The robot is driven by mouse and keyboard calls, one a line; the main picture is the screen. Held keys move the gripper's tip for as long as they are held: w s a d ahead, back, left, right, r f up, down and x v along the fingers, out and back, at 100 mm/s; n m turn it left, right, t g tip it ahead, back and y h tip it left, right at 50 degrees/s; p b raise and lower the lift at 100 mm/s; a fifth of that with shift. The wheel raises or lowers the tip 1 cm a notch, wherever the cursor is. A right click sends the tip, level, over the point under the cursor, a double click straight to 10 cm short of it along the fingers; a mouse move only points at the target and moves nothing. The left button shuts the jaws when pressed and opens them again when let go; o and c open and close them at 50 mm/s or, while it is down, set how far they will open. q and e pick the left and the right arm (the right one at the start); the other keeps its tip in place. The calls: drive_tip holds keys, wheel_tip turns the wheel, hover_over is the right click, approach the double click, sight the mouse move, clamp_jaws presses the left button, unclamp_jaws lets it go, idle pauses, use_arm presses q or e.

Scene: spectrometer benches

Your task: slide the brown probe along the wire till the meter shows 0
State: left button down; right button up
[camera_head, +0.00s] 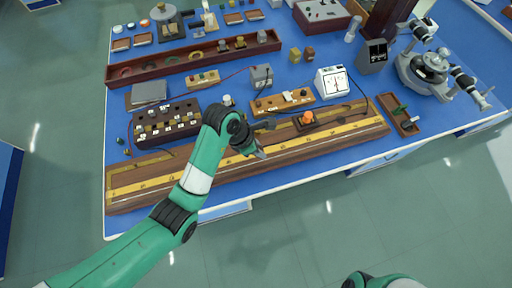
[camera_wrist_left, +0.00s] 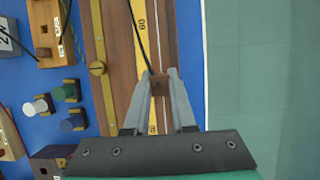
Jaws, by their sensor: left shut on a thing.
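The brown probe (camera_wrist_left: 159,84) shows in the left wrist view between the fingertips of my left gripper (camera_wrist_left: 159,77), which is shut on it. A dark lead runs up from the probe. The probe sits over the long wooden wire board (camera_wrist_left: 119,60), beside its yellow scale (camera_wrist_left: 142,30), near the mark 60. In the head view my left gripper (camera_head: 257,151) is at the middle of the board (camera_head: 150,196) and hides the probe. The white meter (camera_head: 333,82) stands behind the board; its reading is too small to tell. My right gripper is out of view.
An orange knob (camera_head: 308,117) stands on the back of the board. A dark plug box (camera_head: 166,124) and a wooden key block (camera_head: 282,102) stand close behind it. A small wooden tray (camera_head: 398,115) is at its right end. The floor in front is clear.

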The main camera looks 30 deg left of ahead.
sight(258, 162)
use_arm(q)
drive_tip(key=shift+s+f+b, duration=0.1)
drive_tip(key=shift+f+b, duration=2.5)
drive_tip(key=shift+f, duration=0.2)
drive_tip(key=shift+a+f, duration=0.15)
drive_tip(key=shift+f, duration=0.2)
idle(2.1)
drive_tip(key=shift+s+a+r+p, duration=0.15)
drive_tip(key=shift+s+a+p, duration=0.15)
drive_tip(key=shift+p, duration=0.15)
drive_tip(key=shift+s+a+p, duration=1.35)
drive_tip(key=shift+s+p, duration=0.1)
drive_tip(key=shift+p, duration=0.4)
drive_tip(key=shift+s+a+r+p, duration=0.1)
drive_tip(key=shift+s+a+p, duration=1.15)
drive_tip(key=shift+p, duration=0.2)
drive_tip(key=shift+s+a+p, duration=0.85)
drive_tip(key=shift+s, duration=0.05)
